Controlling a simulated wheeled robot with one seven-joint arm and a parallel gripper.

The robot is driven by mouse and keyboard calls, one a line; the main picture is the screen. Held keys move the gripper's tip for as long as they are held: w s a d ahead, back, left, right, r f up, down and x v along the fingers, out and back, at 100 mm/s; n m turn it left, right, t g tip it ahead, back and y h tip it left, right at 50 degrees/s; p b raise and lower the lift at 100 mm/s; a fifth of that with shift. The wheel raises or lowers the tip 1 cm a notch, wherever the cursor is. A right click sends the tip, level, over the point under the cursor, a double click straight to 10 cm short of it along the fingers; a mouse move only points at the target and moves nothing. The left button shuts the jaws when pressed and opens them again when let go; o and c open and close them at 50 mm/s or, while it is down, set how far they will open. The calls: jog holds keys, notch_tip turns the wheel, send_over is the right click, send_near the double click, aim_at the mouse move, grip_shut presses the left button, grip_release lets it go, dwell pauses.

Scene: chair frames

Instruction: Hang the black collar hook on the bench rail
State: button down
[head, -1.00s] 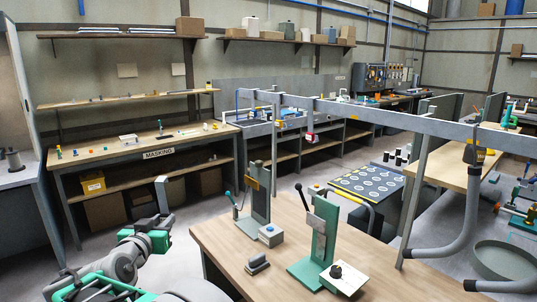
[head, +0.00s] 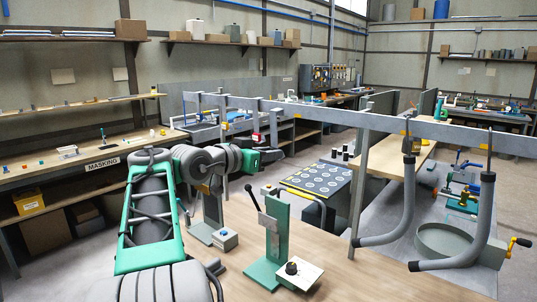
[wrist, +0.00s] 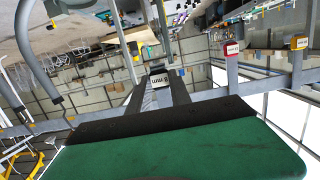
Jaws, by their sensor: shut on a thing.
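My gripper (head: 272,155) reaches from the left to just below the bench rail (head: 330,118), a long grey beam in the head view. In the wrist view its two dark fingers (wrist: 158,88) are shut on a small piece with a white label and black edge, the black collar hook (wrist: 158,77). Most of the hook is hidden by the fingers. I cannot tell whether it touches the rail (wrist: 208,88). A red collar hook (wrist: 232,48) and a yellow collar hook (wrist: 298,42) hang from the rail; the red one (head: 257,138) is close to my gripper in the head view.
A rail post (head: 361,180) stands on the bench. A masking bench (head: 75,167) is at the left.

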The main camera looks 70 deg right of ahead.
aim_at(273, 139)
jog(key=d+r+p, duration=0.1)
jog(key=s+d+r+p, duration=0.1)
jog(key=d+r+p, duration=0.1)
jog(key=d, duration=0.1)
jog(key=shift+s+d, duration=0.1)
jog(key=shift+s, duration=0.2)
jog(key=shift+s+d, duration=0.1)
jog(key=shift+d, duration=0.15)
jog(key=shift+s+d, duration=0.1)
jog(key=shift+d, duration=0.05)
dwell(1.1)
jog(key=shift+p+x, duration=0.3)
jog(key=shift+x, duration=0.65)
jog(key=shift+d+r, duration=0.15)
jog(key=shift+d, duration=0.1)
jog(key=shift+s+d, duration=0.3)
jog(key=shift+d, duration=0.25)
jog(key=shift+d+p, duration=0.2)
jog(key=shift+p, duration=0.15)
